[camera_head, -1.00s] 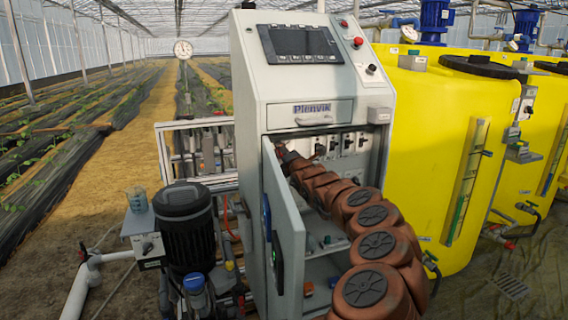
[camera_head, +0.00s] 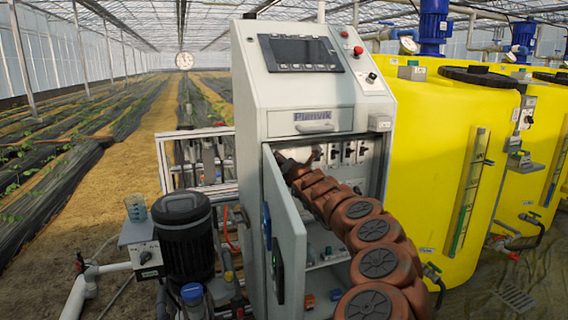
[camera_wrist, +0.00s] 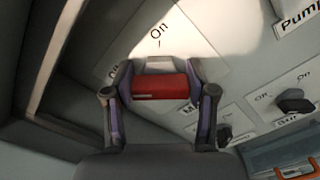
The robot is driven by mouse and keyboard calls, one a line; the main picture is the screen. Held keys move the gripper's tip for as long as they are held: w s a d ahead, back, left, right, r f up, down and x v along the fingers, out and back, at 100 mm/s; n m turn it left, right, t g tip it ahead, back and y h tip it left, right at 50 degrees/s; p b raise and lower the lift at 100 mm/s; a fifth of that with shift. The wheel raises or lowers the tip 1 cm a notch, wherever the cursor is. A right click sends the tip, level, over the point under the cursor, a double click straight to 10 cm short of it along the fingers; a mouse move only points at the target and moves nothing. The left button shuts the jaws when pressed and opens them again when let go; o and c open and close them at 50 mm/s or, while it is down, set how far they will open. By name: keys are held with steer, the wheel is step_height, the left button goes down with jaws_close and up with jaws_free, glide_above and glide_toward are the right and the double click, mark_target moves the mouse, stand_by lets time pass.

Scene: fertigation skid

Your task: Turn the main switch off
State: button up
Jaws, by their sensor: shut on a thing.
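The main switch shows in the wrist view as a red handle (camera_wrist: 160,87) on a pale label plate (camera_wrist: 185,45). "On" is printed above the handle, and a partly hidden label starting with "O" is at its left. My gripper (camera_wrist: 161,92) has one finger on each side of the red handle and is shut on it. I cannot tell the handle's exact setting. In the head view my arm reaches past the open door into the cabinet (camera_head: 305,90), and the switch and fingertips are hidden there.
The cabinet door (camera_head: 284,235) stands open, close at the left of my arm. In the wrist view a black knob (camera_wrist: 295,101) is at the right, with a "Pump" label above. A black motor (camera_head: 183,235) stands left of the cabinet, and a yellow tank (camera_head: 430,170) right.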

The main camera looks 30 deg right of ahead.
steer(key=o, duration=1.2)
